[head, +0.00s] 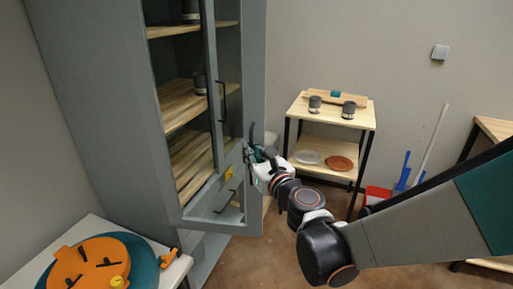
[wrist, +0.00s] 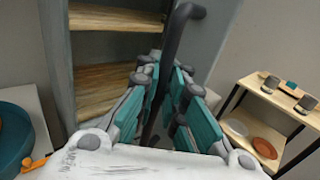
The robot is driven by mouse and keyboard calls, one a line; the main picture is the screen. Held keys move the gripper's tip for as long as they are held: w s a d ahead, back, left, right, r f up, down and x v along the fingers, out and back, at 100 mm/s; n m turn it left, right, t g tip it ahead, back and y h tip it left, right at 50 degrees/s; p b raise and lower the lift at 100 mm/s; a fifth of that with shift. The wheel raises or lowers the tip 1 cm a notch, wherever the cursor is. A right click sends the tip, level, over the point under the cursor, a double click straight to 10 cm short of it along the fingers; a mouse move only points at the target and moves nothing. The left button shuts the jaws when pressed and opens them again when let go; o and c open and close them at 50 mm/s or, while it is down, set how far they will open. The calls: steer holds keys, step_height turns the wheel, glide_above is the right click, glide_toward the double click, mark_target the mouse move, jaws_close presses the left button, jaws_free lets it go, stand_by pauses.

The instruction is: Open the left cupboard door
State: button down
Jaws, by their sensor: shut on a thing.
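The grey cupboard (head: 100,90) stands at the left in the head view, with wooden shelves (head: 185,105) showing inside. A grey-framed door (head: 252,60) stands out at an angle from the cupboard front, so it looks partly open. My gripper (head: 254,152) is at a dark bar handle on this door. In the wrist view, the black handle (wrist: 178,35) runs down between the teal-padded fingers of my gripper (wrist: 165,95), which is shut on it. The lower part of the handle is partly hidden by the fingers. Another black handle (head: 222,100) shows further left.
A low white table (head: 180,272) with an orange object (head: 88,265) stands at the front left. A wooden-topped shelf cart (head: 345,115) with cups and plates stands behind my gripper. A red dustpan (head: 377,194) is near it. Some floor in front is clear.

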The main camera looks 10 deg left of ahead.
steer(key=shift+d, duration=0.15)
steer(key=c, duration=1.7)
jaws_free()
steer(key=shift+d, duration=0.2)
steer(key=shift+a, duration=0.1)
